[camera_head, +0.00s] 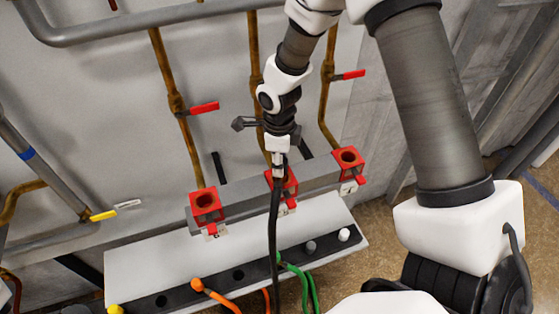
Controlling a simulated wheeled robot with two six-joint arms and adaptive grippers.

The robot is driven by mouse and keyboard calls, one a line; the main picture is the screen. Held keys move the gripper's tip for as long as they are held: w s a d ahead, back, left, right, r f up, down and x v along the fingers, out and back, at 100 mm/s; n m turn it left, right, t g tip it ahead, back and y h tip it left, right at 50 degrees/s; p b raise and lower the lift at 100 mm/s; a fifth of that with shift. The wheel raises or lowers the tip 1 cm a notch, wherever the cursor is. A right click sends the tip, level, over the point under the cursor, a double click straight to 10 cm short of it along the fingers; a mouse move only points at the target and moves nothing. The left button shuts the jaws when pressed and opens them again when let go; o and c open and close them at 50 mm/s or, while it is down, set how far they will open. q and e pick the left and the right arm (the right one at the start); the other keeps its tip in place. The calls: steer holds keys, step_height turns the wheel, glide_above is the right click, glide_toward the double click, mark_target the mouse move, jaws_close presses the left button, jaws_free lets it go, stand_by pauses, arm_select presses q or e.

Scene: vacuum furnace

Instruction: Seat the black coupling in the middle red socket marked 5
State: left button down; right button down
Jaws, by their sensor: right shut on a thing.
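My right gripper (279,160) comes down from above, shut on the black coupling at the end of a black hose (273,230). The gripper hides most of the coupling. It is right at the middle red socket (290,184), which shows partly behind the gripper and hose. I cannot tell whether the coupling is inside the socket or just in front of it. The left red socket (206,205) and the right red socket (348,161) have visible open holes. My left gripper is not in view.
The sockets sit on a grey rail (240,195) above a white sloped panel (160,265). Brown pipes with red valve handles (204,108) run behind.

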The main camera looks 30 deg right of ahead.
steer(key=shift+f, duration=0.1)
steer(key=c, duration=0.7)
jaws_free()
step_height(320, 180, up, 12)
steer(key=shift+r, duration=0.1)
